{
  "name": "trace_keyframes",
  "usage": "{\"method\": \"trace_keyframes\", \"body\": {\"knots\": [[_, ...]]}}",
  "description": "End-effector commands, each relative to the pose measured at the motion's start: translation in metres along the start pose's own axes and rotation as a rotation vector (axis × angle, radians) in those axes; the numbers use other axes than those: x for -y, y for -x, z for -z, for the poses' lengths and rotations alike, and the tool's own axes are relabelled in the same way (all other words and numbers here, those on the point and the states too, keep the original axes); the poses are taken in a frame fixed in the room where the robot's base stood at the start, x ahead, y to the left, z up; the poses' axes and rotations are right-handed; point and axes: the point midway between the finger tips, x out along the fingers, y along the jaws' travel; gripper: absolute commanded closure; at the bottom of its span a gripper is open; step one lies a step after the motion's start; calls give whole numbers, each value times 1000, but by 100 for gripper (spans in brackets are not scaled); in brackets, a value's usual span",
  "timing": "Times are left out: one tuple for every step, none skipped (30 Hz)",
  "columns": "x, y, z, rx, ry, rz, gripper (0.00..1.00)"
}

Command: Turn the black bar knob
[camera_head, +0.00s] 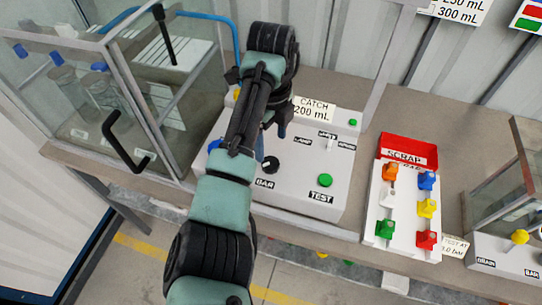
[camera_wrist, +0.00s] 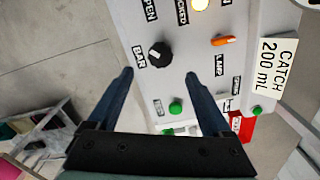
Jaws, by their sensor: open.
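The black bar knob (camera_head: 270,164) sits on the white panel (camera_head: 308,182), just above the "BAR" label, partly beside my arm in the head view. In the wrist view the round knob (camera_wrist: 159,55) shows a white pointer mark beside its "BAR" label. My gripper (camera_wrist: 158,76) is open and empty. Its two blue fingers appear on either side below the knob in the picture and apart from it. In the head view my gripper (camera_head: 282,125) hangs over the panel behind the knob, mostly hidden by my arm.
A green TEST button (camera_head: 325,180) is right of the knob. An orange switch (camera_wrist: 223,41) and a lit yellow lamp (camera_wrist: 201,4) are on the same panel. A glass cabinet (camera_head: 120,80) stands left; a rack with coloured valves (camera_head: 404,210) and a red SCRAP tray (camera_head: 408,142) are right.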

Motion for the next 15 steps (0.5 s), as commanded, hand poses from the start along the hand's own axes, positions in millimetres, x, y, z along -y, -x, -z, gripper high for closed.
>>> {"method": "trace_keyframes", "body": {"knots": [[-1,-10,0,-2,1,-4,16],[-1,-16,0,-2,1,-4,16],[-1,-24,0,-1,0,-4,16],[-1,-30,0,-1,0,-3,16],[-1,-36,0,-2,1,-3,16],[-1,-43,0,-1,1,-3,16],[-1,-48,0,-1,1,-2,16],[-1,-53,0,-1,1,-2,16],[0,-58,0,0,1,-1,16],[0,-62,0,0,1,-1,16],[0,-64,0,0,1,-1,16],[0,-68,0,1,1,0,16],[0,-70,0,1,1,0,16],[0,-72,0,1,1,0,16],[0,-74,0,1,1,0,16]]}}
